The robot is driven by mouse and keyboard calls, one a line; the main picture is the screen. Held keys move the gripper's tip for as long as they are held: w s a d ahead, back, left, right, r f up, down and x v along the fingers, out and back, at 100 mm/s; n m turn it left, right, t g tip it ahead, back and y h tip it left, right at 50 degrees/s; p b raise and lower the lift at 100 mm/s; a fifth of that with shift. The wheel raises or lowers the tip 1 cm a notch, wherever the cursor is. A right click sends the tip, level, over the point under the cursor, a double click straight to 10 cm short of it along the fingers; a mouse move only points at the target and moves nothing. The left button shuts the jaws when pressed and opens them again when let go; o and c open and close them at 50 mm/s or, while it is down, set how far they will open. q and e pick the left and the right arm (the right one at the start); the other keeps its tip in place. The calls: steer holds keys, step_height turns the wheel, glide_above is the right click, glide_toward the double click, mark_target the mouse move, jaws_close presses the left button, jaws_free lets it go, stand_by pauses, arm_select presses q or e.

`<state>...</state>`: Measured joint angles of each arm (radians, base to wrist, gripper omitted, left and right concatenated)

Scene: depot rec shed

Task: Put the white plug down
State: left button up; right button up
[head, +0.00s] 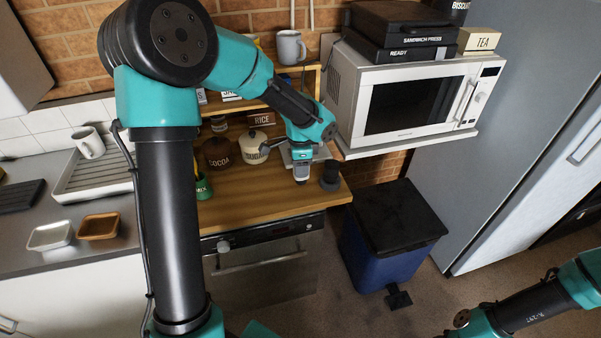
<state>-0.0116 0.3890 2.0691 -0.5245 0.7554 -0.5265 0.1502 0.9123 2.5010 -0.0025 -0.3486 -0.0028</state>
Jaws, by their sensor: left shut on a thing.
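My left gripper (301,178) points down just above the wooden counter (260,190), near its right end. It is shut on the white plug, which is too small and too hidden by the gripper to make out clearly. A dark round object (330,178) stands on the counter just right of the gripper. My right arm shows at the lower right, but its gripper is out of view.
Left of the gripper stand a sugar pot (256,148), a cocoa pot (217,153) and a green container (204,187). A microwave (420,100) sits on a shelf to the right. A blue bin (375,255) stands below. The counter's front strip is clear.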

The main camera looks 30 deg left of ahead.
arm_select(q)
steer(key=shift+s+f, duration=0.1)
steer(key=shift+f, duration=1.5)
steer(key=o, duration=0.9)
steer(key=shift+f, duration=0.15)
step_height(320, 180, up, 12)
steer(key=shift+r, duration=0.2)
